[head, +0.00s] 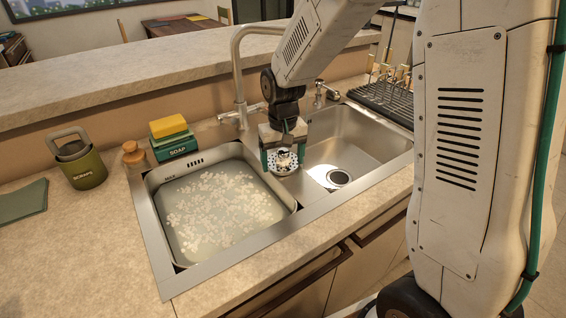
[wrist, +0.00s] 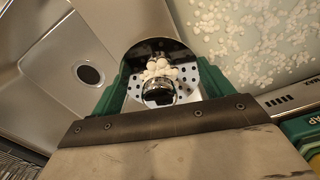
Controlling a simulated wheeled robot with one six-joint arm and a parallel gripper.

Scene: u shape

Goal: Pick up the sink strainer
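The sink strainer (head: 282,162) is a round, perforated metal basket with a shiny knob and some whitish bits in it. In the head view it is between the teal fingers of my gripper (head: 283,158), over the divider between the two basins. In the wrist view the strainer (wrist: 160,85) sits between the green fingers of my gripper (wrist: 162,88), which touch its sides. The strainer's underside is hidden in the wrist view.
The left basin (head: 160,215) holds cloudy water with floating white bits. The right basin (head: 365,150) is empty, with a round drain (head: 338,178). A faucet (head: 238,80), soap box (head: 174,147), yellow sponge (head: 168,126), brown bottle (head: 134,156) and scraps canister (head: 84,170) stand behind or left.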

